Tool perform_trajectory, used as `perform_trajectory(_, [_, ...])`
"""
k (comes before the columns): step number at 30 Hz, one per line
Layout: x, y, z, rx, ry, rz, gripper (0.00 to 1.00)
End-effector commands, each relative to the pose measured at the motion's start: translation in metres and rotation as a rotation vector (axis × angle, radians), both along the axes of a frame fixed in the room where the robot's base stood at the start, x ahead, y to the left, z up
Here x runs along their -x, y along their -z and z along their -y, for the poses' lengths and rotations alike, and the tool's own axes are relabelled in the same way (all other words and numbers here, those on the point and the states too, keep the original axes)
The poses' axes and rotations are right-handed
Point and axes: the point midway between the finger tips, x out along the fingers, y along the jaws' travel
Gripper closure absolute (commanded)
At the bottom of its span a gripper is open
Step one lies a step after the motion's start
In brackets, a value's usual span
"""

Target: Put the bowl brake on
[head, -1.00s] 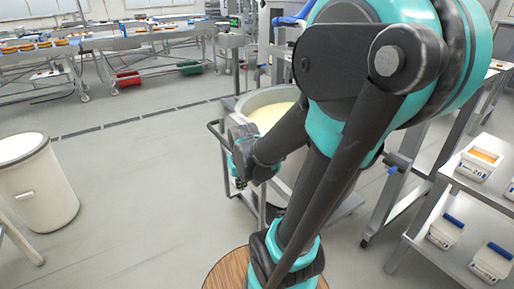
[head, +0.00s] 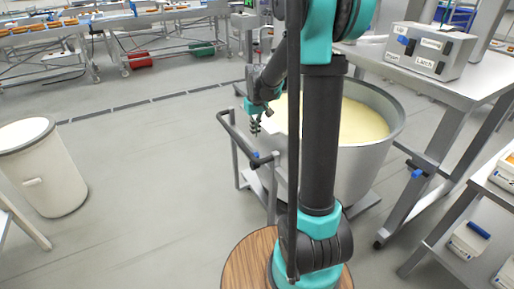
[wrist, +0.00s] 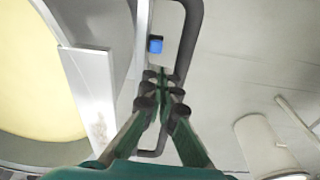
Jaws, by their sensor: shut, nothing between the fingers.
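The large round metal bowl (head: 375,150) holds a pale yellow mass and stands on a wheeled frame with a dark handle bar (head: 233,137) on its left side. A small blue piece (head: 256,155) sits on the frame by the handle; it also shows in the wrist view (wrist: 155,45), just beyond my fingertips. I cannot tell for certain that it is the brake. My gripper (head: 255,128) is shut and empty, pointing down above the handle side of the frame, apart from the blue piece. In the wrist view my gripper's fingertips (wrist: 163,82) meet over the handle area.
A white bin (head: 42,170) stands at the left. A bench with a labelled control box (head: 430,50) is at the right, with a blue-tipped lever (head: 416,173) on its leg. Lidded tubs (head: 470,238) sit on the lower right shelf. The floor left of the bowl is clear.

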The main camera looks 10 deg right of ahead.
Motion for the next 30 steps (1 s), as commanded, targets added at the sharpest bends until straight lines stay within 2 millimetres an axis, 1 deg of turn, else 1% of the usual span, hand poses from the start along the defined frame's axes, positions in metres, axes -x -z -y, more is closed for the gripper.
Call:
perform_trajectory(1, [-0.019,0.003,-0.003,0.002,-0.016,-0.015,1.00])
perform_trajectory(3, [-0.039,0.008,-0.006,0.005,-0.035,-0.037,1.00])
perform_trajectory(6, [-0.060,0.014,-0.010,0.007,-0.057,-0.063,1.00])
perform_trajectory(9, [-0.073,0.018,-0.013,0.008,-0.071,-0.078,1.00])
perform_trajectory(12, [-0.080,0.021,-0.014,0.009,-0.079,-0.087,1.00])
perform_trajectory(16, [-0.082,0.027,-0.014,0.009,-0.082,-0.091,1.00])
perform_trajectory(20, [-0.082,0.042,-0.015,0.009,-0.082,-0.091,1.00])
perform_trajectory(30, [-0.083,0.108,-0.015,0.009,-0.082,-0.090,1.00])
